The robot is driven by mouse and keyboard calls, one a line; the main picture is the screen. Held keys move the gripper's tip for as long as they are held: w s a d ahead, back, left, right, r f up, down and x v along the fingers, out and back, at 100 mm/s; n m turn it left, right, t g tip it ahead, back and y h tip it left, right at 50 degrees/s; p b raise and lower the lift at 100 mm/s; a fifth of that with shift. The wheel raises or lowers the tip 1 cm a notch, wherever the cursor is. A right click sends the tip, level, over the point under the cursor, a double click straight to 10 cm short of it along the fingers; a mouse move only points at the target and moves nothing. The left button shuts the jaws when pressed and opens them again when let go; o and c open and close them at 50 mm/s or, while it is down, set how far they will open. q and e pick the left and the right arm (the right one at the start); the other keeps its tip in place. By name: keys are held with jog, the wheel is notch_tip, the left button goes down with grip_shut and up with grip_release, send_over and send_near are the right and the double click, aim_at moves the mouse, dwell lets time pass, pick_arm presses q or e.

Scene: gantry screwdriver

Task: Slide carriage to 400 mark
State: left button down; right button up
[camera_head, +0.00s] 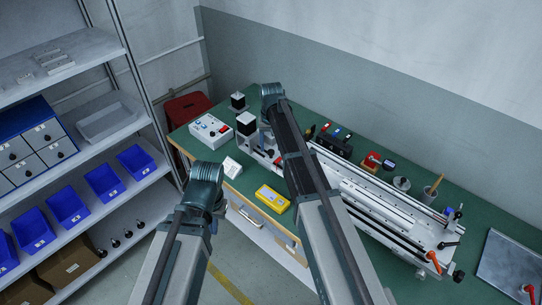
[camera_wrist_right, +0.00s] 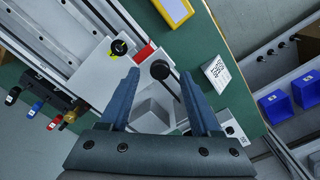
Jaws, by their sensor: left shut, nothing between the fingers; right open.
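The long pale gantry rail (camera_head: 365,200) runs diagonally across the green bench; it also fills the upper left of the right wrist view (camera_wrist_right: 40,45). The carriage is a pale plate (camera_wrist_right: 103,78) with a black knob (camera_wrist_right: 160,70), a smaller dark knob (camera_wrist_right: 118,47), a red part and a yellow part. In the head view it is near the rail's left end, partly behind my right arm. My right gripper (camera_wrist_right: 160,95) is open, its blue fingers either side of a grey block and below the black knob. Scale marks are unreadable. My left gripper's fingers are not visible.
A yellow device (camera_head: 272,199) and white card (camera_head: 232,167) lie at the bench's front. A control box (camera_head: 211,130) stands at the left end. Coloured-handled tools (camera_head: 335,140) stand behind the rail. Shelves with blue bins (camera_head: 103,182) are at left.

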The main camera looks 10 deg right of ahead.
notch_tip(320, 180, down, 2)
jog(key=shift+b, duration=0.5)
jog(key=shift+r, duration=0.1)
jog(key=shift+c, duration=0.3)
grip_shut()
dwell(0.7)
